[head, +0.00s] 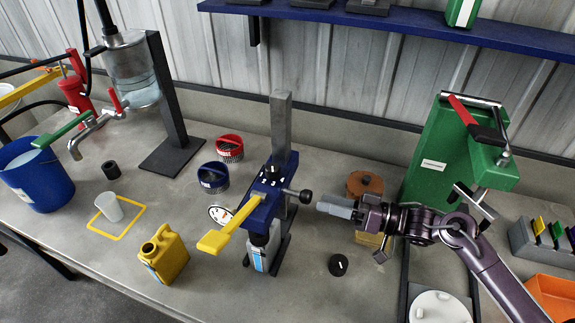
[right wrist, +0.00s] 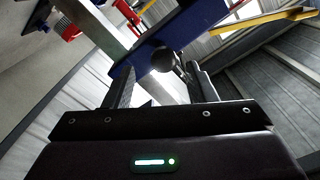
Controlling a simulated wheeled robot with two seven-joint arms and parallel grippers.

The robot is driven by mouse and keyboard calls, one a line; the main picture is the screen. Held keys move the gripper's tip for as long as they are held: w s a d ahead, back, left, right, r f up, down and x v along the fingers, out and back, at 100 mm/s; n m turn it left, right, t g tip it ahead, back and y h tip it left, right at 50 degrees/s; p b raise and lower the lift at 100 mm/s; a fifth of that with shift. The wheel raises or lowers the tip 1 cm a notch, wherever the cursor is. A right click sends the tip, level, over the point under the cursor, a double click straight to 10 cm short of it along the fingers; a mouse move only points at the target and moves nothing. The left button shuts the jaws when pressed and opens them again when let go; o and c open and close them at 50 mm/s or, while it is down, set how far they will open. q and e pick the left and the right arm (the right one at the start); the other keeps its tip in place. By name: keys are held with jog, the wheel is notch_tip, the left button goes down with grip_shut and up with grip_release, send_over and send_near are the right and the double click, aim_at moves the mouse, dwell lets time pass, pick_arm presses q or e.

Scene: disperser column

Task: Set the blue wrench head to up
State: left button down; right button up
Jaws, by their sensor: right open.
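A blue head (head: 262,193) with a long yellow lever (head: 225,232) sits on a grey upright column (head: 281,120) at the middle of the bench. The lever slopes down toward the front left. A black round knob (head: 305,196) sticks out from the head's right side; it also shows in the right wrist view (right wrist: 163,60). My right gripper (head: 325,206) is open, just right of the knob. In the right wrist view its fingers (right wrist: 160,75) stand apart with the knob ahead, between their tips. I cannot tell whether they touch it. My left gripper is not in view.
A yellow can (head: 165,255) stands front left of the column. Blue (head: 213,177) and red (head: 229,148) round containers stand behind left. A green machine (head: 440,160) stands at right, near my right arm. A small black knob (head: 338,265) lies on the bench in front.

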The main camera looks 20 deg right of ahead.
aim_at(299, 193)
jog(key=x, duration=0.2)
jog(key=p+x, duration=0.1)
jog(key=x, duration=0.3)
jog(key=shift+s+a+r+p, duration=0.1)
jog(key=shift+r+p, duration=0.3)
jog(key=shift+w+a+f, duration=0.2)
jog(key=shift+w+a, duration=0.35)
jog(key=shift+a, duration=0.1)
jog(key=shift+c, duration=0.4)
jog(key=c, duration=0.5)
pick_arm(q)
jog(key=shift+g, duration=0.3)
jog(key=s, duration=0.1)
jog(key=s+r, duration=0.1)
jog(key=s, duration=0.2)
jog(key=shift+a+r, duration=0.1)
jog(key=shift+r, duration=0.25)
pick_arm(e)
grip_shut()
